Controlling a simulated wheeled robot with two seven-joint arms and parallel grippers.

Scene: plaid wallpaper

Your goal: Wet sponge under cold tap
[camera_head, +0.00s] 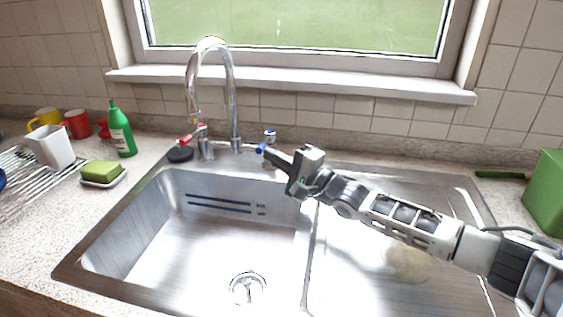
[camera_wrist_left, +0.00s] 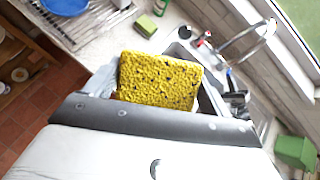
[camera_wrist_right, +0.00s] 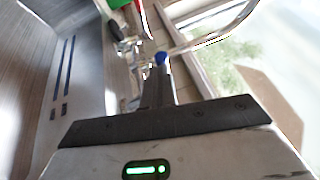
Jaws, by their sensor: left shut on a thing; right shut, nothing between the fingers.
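The chrome tap (camera_head: 233,90) arches over the left basin, with a red lever (camera_head: 186,139) and a blue lever (camera_head: 262,148) at its base. No water stream shows under the spout. My right gripper (camera_head: 272,153) is shut and empty, its tips at the blue lever; I cannot tell if they touch. The right wrist view shows the blue lever (camera_wrist_right: 161,58) just past the fingertips. A yellow sponge with dark pores (camera_wrist_left: 160,82) is held in my left gripper (camera_wrist_left: 158,108), shut on it. The left gripper is outside the head view, and the sponge hides its fingertips.
The steel sink (camera_head: 130,225) has a drain (camera_head: 247,288) in its left basin. A green sponge on a dish (camera_head: 102,171), a green bottle (camera_head: 122,132), mugs and a wire rack (camera_head: 30,185) stand left. A green box (camera_head: 545,195) stands right. The left basin is empty.

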